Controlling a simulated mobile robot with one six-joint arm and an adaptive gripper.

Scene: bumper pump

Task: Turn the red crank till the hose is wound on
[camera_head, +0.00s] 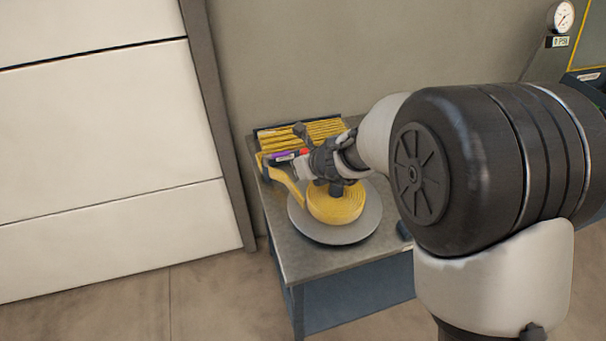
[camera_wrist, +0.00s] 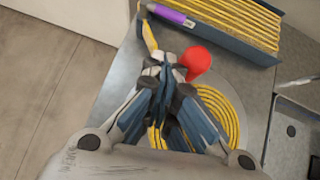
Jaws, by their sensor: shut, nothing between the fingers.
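The red crank knob (camera_wrist: 198,61) shows in the wrist view just right of my gripper's fingertips; only a bit of red (camera_head: 304,152) shows in the head view. My gripper (camera_wrist: 167,64) is shut and empty beside the knob. I cannot tell whether it touches it. The yellow hose is wound in a flat coil (camera_head: 337,208) on a round grey reel plate (camera_head: 336,233). A strip of hose (camera_head: 284,184) runs from the coil's left side toward the back left. More hose lies in rows in a dark tray (camera_head: 262,135). My gripper hides the crank's arm.
A purple-and-grey item (camera_wrist: 172,16) lies by the tray's near edge. The grey table (camera_head: 291,265) has a bare front left corner. A wall stands behind it, with white panels (camera_head: 100,130) at left. A pressure gauge (camera_head: 561,16) is at the upper right.

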